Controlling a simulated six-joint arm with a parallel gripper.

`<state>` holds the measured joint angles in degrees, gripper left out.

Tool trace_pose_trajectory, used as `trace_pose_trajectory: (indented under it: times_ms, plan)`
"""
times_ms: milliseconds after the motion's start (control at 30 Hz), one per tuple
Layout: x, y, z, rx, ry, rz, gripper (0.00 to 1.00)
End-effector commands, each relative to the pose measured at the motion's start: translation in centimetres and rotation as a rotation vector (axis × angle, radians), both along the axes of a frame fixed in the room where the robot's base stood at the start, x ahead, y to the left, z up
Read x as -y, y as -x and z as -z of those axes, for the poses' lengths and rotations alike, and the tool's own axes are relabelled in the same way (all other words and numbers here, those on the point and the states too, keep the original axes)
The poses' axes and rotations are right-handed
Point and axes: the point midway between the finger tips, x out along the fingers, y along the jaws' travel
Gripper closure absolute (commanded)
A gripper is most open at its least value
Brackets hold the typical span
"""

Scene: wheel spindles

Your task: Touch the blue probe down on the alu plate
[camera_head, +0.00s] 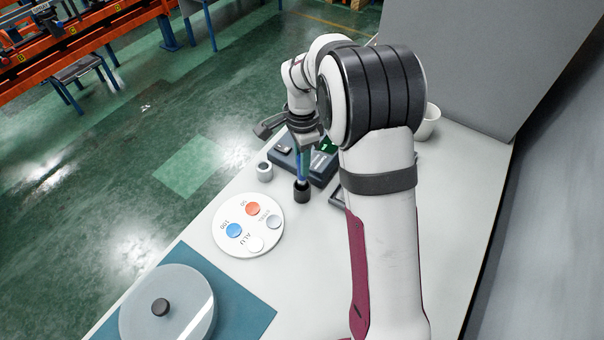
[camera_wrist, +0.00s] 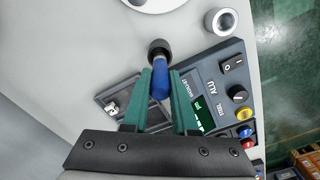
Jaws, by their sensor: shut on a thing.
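The blue probe (camera_wrist: 160,82) is between the green fingers of my gripper (camera_wrist: 160,92) in the wrist view, and the gripper is shut on it. The probe's far end meets a dark round holder (camera_wrist: 158,47); I cannot tell how deep it sits. In the head view my gripper (camera_head: 303,150) is above this holder (camera_head: 302,193), which stands on the table. The alu plate (camera_head: 256,244) is a pale round spot marked ALU on a white disc (camera_head: 222,245), nearer the camera and left of the gripper. Red, blue and grey spots share that disc.
A dark gauge box (camera_wrist: 220,82) with a switch, a STEEL/ALU knob, a lit display and coloured buttons stands beside the gripper. A small metal ring (camera_head: 264,171) stands near the holder. A large grey disc (camera_head: 190,310) lies on a blue mat. A white cup (camera_head: 429,122) is behind my arm.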

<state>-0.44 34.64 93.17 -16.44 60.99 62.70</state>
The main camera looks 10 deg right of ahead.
Motion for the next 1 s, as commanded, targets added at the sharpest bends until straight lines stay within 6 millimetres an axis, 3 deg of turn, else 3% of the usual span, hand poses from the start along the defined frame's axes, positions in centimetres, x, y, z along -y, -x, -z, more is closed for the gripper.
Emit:
trace_pose_trajectory:
  times_ms: [100, 267, 500, 633, 800, 1000]
  plan:
    - [0.0, -0.1, -2.8, 0.003, 0.0, 0.0, 1.0]
    - [-1.8, 0.9, -4.3, 0.0, 0.0, -0.08, 1.0]
    - [-9.0, 6.1, -3.5, -0.003, 0.0, -0.462, 1.0]
    - [-12.1, 9.6, -3.0, -0.001, 0.0, -0.67, 1.0]
    - [-13.4, 11.6, -2.2, -0.003, 0.0, -0.787, 1.0]
    - [-13.4, 11.7, 0.4, -0.006, 0.0, -0.788, 1.0]
